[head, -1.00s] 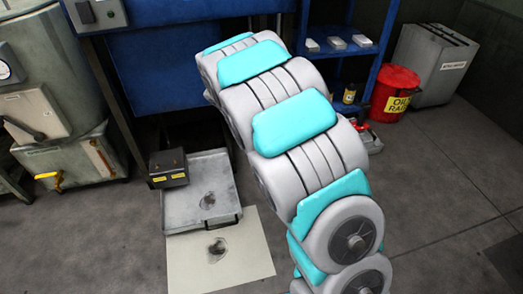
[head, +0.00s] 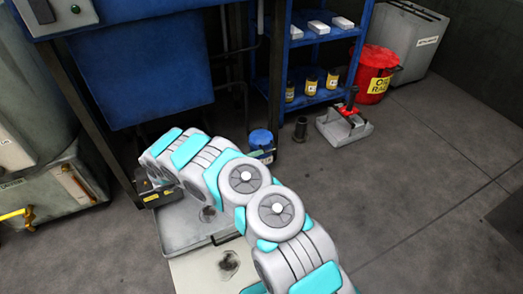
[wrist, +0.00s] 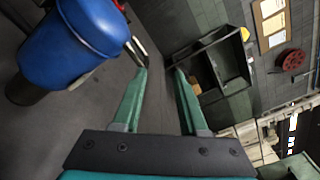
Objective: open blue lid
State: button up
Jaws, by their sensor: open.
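In the head view a small round container with a blue lid (head: 262,138) stands on the floor behind my arm, in front of the blue shelf. Its lid looks shut, and my arm hides part of its lower body. In the wrist view a large rounded blue object (wrist: 78,40) with a dark lower end fills the upper left; I cannot tell whether it is the same container. My gripper (wrist: 160,70) has its two green fingers apart with nothing between them. The blue object lies left of the fingers, apart from them. My gripper is hidden in the head view.
A blue shelf (head: 320,94) holds several yellow-labelled cans and pale blocks. A red bin (head: 374,78) stands right of it, and a grey base with a red-topped tool (head: 343,127) sits before it. A metal tray (head: 180,238) lies below my arm. Floor at right is clear.

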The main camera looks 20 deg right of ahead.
aim_at(270, 151)
jog(key=shift+n+t, duration=0.3)
jog(key=shift+n, duration=0.2)
jog(key=d, duration=0.2)
jog(key=d+f, duration=0.1)
jog(key=d, duration=0.1)
jog(key=w+d+f, duration=0.1)
jog(key=d, duration=0.1)
jog(key=shift+d+b, duration=0.4)
grip_shut()
dwell(0.9)
